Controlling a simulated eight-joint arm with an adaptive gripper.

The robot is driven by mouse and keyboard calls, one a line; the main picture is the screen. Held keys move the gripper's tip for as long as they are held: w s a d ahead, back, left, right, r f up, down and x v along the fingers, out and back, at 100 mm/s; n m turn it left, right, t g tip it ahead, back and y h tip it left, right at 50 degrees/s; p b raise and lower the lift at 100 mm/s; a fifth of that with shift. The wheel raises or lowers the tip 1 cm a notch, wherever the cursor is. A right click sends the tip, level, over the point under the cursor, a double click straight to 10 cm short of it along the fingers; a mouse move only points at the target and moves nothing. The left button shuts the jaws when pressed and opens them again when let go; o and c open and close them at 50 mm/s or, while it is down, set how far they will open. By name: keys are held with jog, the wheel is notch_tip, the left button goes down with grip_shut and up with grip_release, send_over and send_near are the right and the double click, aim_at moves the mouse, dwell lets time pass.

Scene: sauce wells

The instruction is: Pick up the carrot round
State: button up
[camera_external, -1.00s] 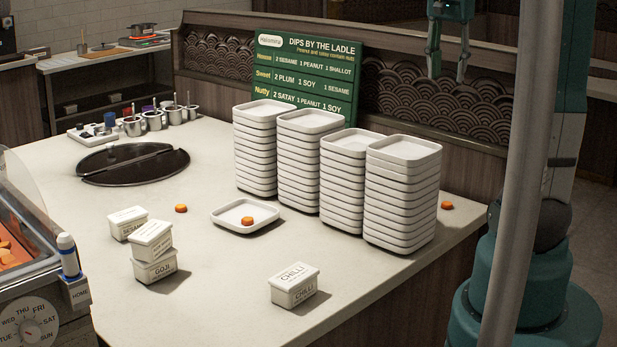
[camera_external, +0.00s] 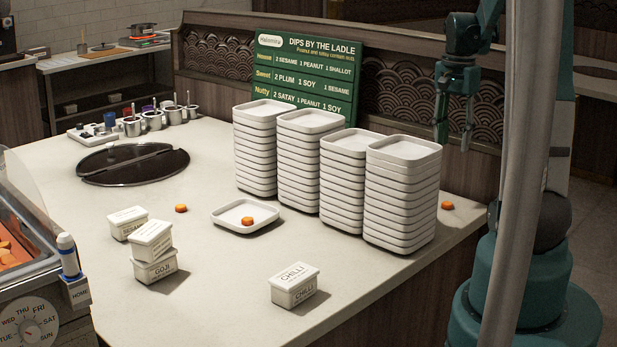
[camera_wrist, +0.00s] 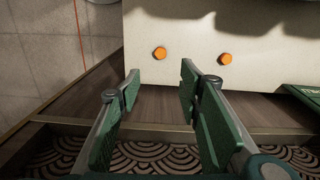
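Three orange carrot rounds show in the external view. One (camera_external: 447,205) lies on the counter at the right end, beside the tray stacks. Another (camera_external: 181,208) lies on the open counter at the left. A third (camera_external: 247,221) sits in a single white tray (camera_external: 218,219). The wrist view shows two rounds on the pale counter, a left one (camera_wrist: 160,53) and a right one (camera_wrist: 226,58). My gripper (camera_external: 453,143) is open and empty, high above the counter's right back edge. Its spread fingers (camera_wrist: 160,77) point toward the left round, well apart from it.
Tall stacks of white trays (camera_external: 403,200) stand left of the right-hand round. A wooden back panel (camera_external: 400,92) and a green menu sign (camera_external: 306,75) line the counter's back.

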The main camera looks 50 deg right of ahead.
send_over(447, 203)
notch_tip(447, 203, down, 10)
jog(key=shift+s+r, duration=0.1)
jog(key=shift+r, duration=0.1)
jog(key=shift+f, duration=1.25)
jog(key=shift+f, duration=0.1)
jog(key=shift+f+b, duration=0.7)
jog(key=shift+f, duration=1.8)
jog(key=shift+c, duration=0.2)
jog(key=c, duration=0.7)
